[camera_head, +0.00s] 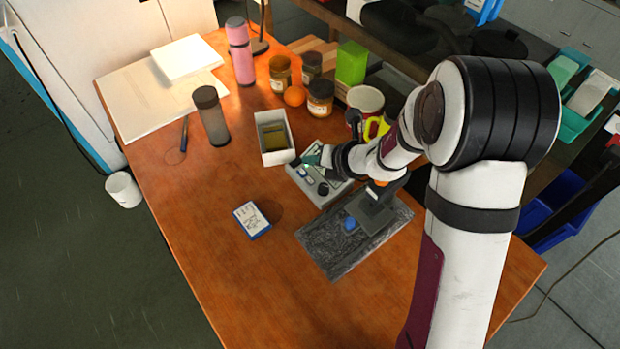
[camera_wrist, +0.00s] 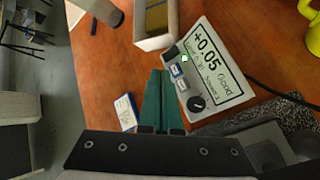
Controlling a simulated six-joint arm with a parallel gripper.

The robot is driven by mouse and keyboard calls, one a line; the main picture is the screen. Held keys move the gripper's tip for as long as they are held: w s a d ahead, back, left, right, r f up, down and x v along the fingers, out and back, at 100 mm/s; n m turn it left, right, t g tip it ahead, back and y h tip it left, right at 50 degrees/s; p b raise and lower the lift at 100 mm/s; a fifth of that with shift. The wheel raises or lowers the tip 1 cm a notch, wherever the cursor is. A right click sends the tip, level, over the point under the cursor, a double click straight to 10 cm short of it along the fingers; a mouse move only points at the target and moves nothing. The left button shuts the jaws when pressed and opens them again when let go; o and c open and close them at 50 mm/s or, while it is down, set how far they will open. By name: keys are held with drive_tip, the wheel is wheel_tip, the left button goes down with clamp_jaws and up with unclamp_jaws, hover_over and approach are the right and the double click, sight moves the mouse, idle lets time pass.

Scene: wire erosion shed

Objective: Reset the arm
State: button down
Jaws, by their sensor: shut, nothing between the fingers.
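My gripper (camera_wrist: 160,104) shows in the wrist view with its green fingers together and nothing between them. In the head view my gripper (camera_head: 313,157) is over the far edge of a grey-white meter box, partly hidden by my arm. The meter box (camera_head: 308,184) has a dial and buttons; in the wrist view its screen (camera_wrist: 213,66) reads +0.05 and "Good". The fingers appear beside or above the box's left side in the wrist view; I cannot tell whether they touch it.
A grey textured plate (camera_head: 325,243) with a dark stand and a small blue piece lies in front of the meter. A white box (camera_head: 273,155), a blue-edged card block (camera_head: 251,220), a grey bottle (camera_head: 211,118) and several jars stand around. The table's front left is clear.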

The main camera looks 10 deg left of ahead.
drive_tip(key=s+a+r+n+g+y, duration=0.1)
drive_tip(key=s+r+n+g, duration=0.2)
drive_tip(key=s+r+n, duration=0.9)
drive_tip(key=s+d+n+g+h, duration=0.1)
drive_tip(key=s+d+n+h, duration=0.2)
drive_tip(key=s+d+n, duration=0.3)
drive_tip(key=s+d+n+g+h, duration=0.2)
drive_tip(key=s+d+n, duration=0.5)
drive_tip(key=s+n, duration=0.4)
drive_tip(key=shift+s+d+f+h, duration=0.15)
drive_tip(key=shift+s+f+h, duration=0.1)
drive_tip(key=shift+s+h, duration=0.55)
